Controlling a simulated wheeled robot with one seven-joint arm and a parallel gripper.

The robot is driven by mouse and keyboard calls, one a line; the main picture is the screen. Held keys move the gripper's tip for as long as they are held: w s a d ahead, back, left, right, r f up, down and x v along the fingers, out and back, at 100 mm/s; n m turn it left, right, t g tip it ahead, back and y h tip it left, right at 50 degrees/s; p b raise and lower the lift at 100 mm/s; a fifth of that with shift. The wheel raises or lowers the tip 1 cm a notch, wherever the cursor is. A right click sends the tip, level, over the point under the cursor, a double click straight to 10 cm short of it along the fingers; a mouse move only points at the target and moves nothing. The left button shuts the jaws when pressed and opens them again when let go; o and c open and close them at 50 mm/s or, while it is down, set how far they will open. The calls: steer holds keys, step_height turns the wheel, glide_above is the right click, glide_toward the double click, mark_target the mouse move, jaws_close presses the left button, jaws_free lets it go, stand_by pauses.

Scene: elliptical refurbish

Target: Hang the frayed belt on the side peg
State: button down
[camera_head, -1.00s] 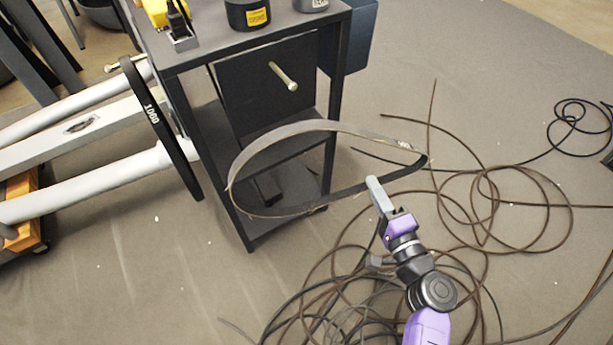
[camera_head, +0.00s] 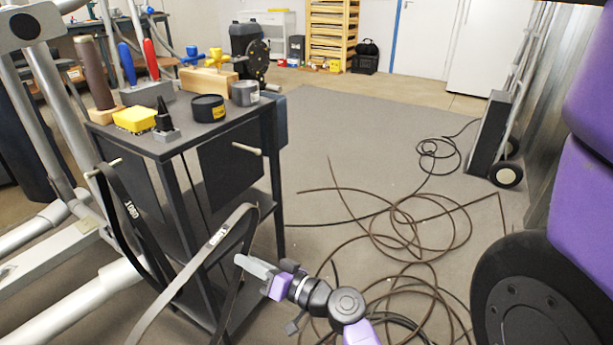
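The frayed belt (camera_head: 190,268) is a long grey-black loop with a small pale label. It stands in the air in front of the dark tool cart (camera_head: 176,145), its lower end cut off by the bottom edge. My gripper (camera_head: 243,263) is shut on one strand near the belt's upper right end. A pale side peg (camera_head: 247,149) sticks out of the cart's side panel, above and a little left of the belt's upper end, bare and apart from it. Another black belt marked 1000 (camera_head: 128,205) hangs from a peg (camera_head: 105,167) at the cart's left.
Brown cables (camera_head: 420,225) coil on the floor right of my arm. A hand truck (camera_head: 495,130) stands farther right. White frame tubes are at left.

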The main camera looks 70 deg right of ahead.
steer(key=s+d+r+n+g+h+p, duration=0.1)
steer(key=s+d+r+n+h+p, duration=0.1)
steer(key=s+d+r+n, duration=0.4)
steer(key=s+d+r+n+g+h+p, duration=0.1)
steer(key=s+d+r+n+h+p, duration=0.15)
steer(key=s+d+r, duration=0.45)
steer(key=a+p+x, duration=0.1)
steer(key=x, duration=1.3)
steer(key=shift+w+f, duration=0.25)
steer(key=shift+f, duration=0.15)
steer(key=shift+a+f, duration=0.1)
stand_by(0.6)
steer(key=c, duration=1.6)
jaws_free()
steer(key=shift+o, duration=0.2)
